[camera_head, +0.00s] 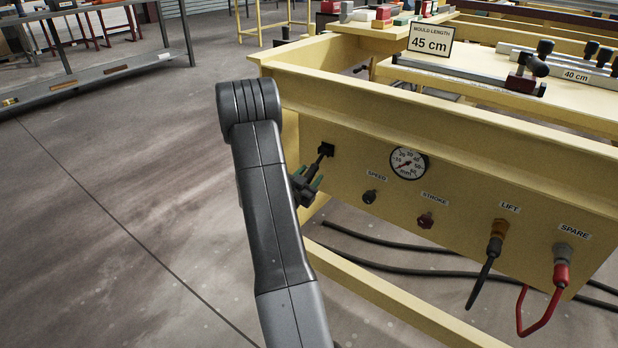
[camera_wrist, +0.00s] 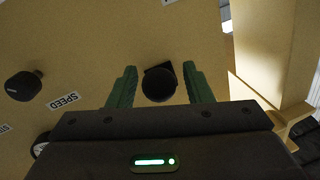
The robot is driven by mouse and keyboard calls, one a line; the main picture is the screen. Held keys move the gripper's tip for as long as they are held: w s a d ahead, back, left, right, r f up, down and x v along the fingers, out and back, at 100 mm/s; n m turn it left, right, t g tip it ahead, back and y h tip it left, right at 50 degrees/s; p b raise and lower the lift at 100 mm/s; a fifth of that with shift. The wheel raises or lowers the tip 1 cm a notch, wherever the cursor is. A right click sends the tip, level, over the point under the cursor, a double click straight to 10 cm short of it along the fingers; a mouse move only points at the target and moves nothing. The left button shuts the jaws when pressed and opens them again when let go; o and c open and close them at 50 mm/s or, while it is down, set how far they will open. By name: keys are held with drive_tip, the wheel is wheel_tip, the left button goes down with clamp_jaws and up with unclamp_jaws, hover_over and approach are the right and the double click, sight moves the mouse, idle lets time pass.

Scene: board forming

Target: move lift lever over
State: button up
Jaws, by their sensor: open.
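A black lever (camera_head: 325,151) comes out of a dark square plate at the left end of the yellow panel. My gripper (camera_head: 308,186) is open at the lever, partly hidden behind my arm in the head view. In the wrist view the green fingers (camera_wrist: 160,72) stand on either side of the lever end, with a gap on each side.
The panel also carries a dial gauge (camera_head: 409,163), a SPEED knob (camera_head: 370,196), a STROKE knob (camera_head: 426,220) and a SPARE connector (camera_head: 562,262) with a red lead. A yellow post (camera_wrist: 278,50) stands right of the lever in the wrist view. Floor to the left is clear.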

clamp_jaws()
